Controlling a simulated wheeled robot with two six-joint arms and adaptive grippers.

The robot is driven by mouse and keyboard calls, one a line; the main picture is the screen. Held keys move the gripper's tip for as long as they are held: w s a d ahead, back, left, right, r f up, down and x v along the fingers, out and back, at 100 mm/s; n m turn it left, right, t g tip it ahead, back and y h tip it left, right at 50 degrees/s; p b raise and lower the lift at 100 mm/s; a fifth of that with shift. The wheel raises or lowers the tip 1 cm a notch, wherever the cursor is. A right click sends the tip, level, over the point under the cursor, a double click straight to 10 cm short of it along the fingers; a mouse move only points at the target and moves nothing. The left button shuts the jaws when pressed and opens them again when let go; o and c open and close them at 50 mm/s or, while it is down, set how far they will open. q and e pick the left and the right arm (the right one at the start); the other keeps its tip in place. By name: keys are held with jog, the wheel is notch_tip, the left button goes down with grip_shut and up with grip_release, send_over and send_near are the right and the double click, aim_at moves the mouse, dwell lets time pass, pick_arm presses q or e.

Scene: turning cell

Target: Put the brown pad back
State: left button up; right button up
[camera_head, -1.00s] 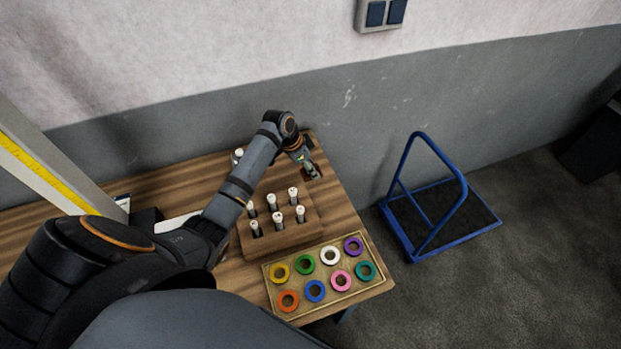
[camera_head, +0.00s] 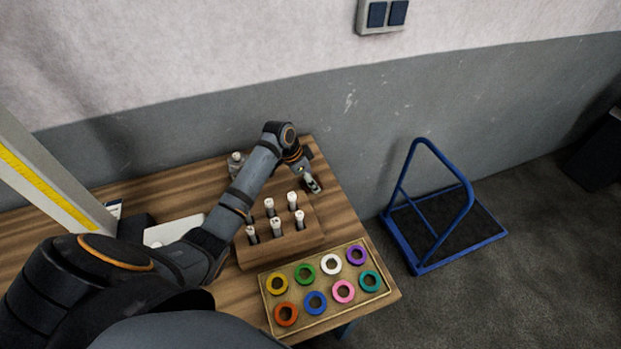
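I cannot make out a brown pad anywhere in the head view. My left arm reaches from the left across the wooden table, and my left gripper (camera_head: 314,184) points down near the table's far right edge, just beyond the wooden block. The gripper is small in the picture, and I cannot tell whether its fingers are open or hold anything. The table surface right under it is partly hidden by the gripper. My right gripper is not in view.
A wooden block (camera_head: 283,245) holds several white-topped holders. In front, a tray (camera_head: 334,319) carries several coloured rings. A small bottle-like item (camera_head: 237,162) stands behind my forearm, and a white item (camera_head: 172,231) lies at left. A blue trolley (camera_head: 441,232) stands on the floor at right.

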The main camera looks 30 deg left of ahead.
pick_arm(q)
jog(key=b+v, duration=0.2)
jog(key=v, duration=1)
jog(key=shift+r, duration=0.15)
